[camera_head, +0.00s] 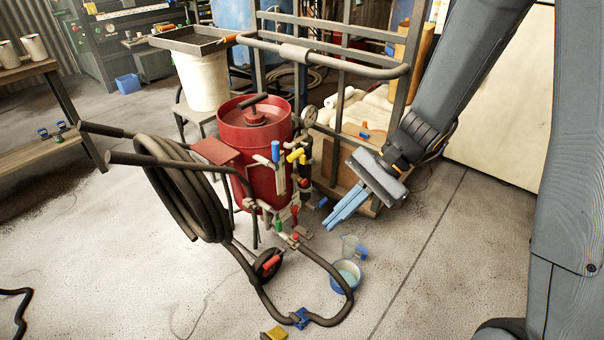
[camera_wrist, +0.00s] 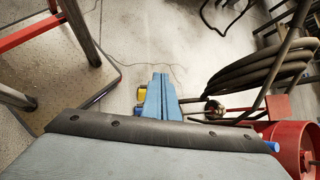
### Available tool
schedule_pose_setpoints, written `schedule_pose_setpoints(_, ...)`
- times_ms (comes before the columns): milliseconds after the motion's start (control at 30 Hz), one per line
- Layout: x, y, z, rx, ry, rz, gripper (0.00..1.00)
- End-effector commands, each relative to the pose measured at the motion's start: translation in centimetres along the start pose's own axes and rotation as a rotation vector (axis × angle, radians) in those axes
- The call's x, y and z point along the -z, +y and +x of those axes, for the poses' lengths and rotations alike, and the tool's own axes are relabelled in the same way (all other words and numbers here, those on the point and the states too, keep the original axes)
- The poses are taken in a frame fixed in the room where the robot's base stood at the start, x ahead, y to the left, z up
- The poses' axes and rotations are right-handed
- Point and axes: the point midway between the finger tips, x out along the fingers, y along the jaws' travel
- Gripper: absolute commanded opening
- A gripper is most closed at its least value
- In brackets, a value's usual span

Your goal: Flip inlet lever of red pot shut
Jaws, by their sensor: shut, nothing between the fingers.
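The red pot (camera_head: 262,160) stands upright on a wheeled frame in the head view. Its front pipework carries small levers: a blue lever (camera_head: 276,151), a yellow lever (camera_head: 296,155) and a red lever (camera_head: 294,213). I cannot tell which is the inlet lever or how it is set. My gripper (camera_head: 332,224) is shut and empty, to the right of the pipework and apart from it, pointing down and left. In the wrist view my gripper (camera_wrist: 160,78) has its blue fingers together. Part of the red pot (camera_wrist: 285,132) shows at that view's lower right.
A coiled hose (camera_head: 185,190) hangs on the pot's left side. A metal rack (camera_head: 340,70) stands behind. A blue bowl (camera_head: 345,278) and a clear jug (camera_head: 352,246) are on the floor below my gripper.

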Motion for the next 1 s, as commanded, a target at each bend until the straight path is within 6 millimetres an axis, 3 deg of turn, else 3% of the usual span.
schedule_pose_setpoints(33, 1.9, -1.7, 1.9, 0.066, -0.061, 0.076, 0.00)
schedule_pose_setpoints(200, 7.2, -8.3, 5.0, 0.327, -0.248, 0.304, 0.00)
schedule_pose_setpoints(267, 9.7, -10.5, 5.8, 0.426, -0.308, 0.377, 0.00)
schedule_pose_setpoints(433, 18.1, -15.3, 7.0, 0.720, -0.451, 0.560, 0.00)
schedule_pose_setpoints(600, 26.0, -17.2, 7.2, 0.977, -0.536, 0.679, 0.00)
schedule_pose_setpoints(700, 29.1, -17.3, 7.1, 1.082, -0.559, 0.716, 0.00)
schedule_pose_setpoints(833, 31.3, -17.3, 6.8, 1.158, -0.572, 0.739, 0.00)
schedule_pose_setpoints(1000, 31.8, -17.3, 6.6, 1.180, -0.575, 0.743, 0.00)
